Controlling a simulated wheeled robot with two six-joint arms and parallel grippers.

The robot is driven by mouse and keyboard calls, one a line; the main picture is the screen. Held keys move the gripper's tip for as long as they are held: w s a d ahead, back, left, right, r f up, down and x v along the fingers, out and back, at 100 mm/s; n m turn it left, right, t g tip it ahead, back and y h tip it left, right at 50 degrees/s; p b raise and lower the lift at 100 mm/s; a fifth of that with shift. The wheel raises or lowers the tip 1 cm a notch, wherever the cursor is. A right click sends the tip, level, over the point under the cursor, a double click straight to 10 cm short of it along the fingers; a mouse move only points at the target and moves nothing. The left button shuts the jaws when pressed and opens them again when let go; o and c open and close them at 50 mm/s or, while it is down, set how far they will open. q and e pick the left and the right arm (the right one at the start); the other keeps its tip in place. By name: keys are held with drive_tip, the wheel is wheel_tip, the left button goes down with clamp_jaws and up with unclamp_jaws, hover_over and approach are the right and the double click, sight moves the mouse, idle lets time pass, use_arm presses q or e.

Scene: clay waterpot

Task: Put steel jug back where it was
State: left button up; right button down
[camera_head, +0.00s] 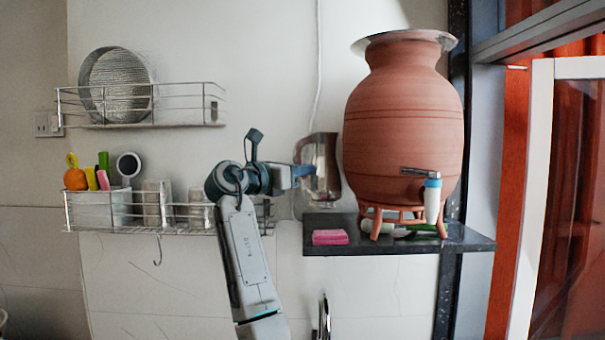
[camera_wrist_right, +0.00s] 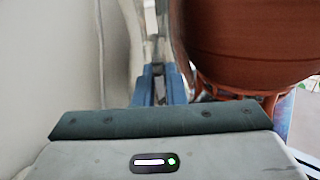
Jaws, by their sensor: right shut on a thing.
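The steel jug (camera_head: 321,172), shiny with a dark brownish side, is in the head view just left of the clay waterpot (camera_head: 403,130). It is roughly upright, above the left end of the black shelf (camera_head: 470,241). My right gripper (camera_head: 302,171) is shut on the jug from its left side. In the right wrist view, the blue fingers (camera_wrist_right: 160,88) are close together, with part of the jug (camera_wrist_right: 151,45) beyond them. The clay pot (camera_wrist_right: 255,45) is close on the right there. My left gripper is not in view.
A pink sponge (camera_head: 330,237) lies on the shelf's left part, below the jug. The lower wire rack (camera_head: 100,228) holds steel cups and a white box; the upper rack (camera_head: 180,122) holds a round steel dish.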

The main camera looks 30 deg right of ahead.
sight(304, 183)
drive_tip(key=shift+w+d+r, duration=0.1)
drive_tip(key=shift+w+d, duration=0.05)
drive_tip(key=shift+d, duration=0.15)
wheel_tip(304, 183, down, 4)
drive_tip(key=shift+w+a+r+p, duration=0.1)
drive_tip(key=shift+a+r+p, duration=0.1)
drive_tip(key=shift+p, duration=0.95)
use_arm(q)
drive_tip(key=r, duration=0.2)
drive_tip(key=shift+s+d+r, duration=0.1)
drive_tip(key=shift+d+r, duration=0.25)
use_arm(e)
drive_tip(key=c, duration=1.5)
unclamp_jaws()
drive_tip(key=shift+f, duration=0.15)
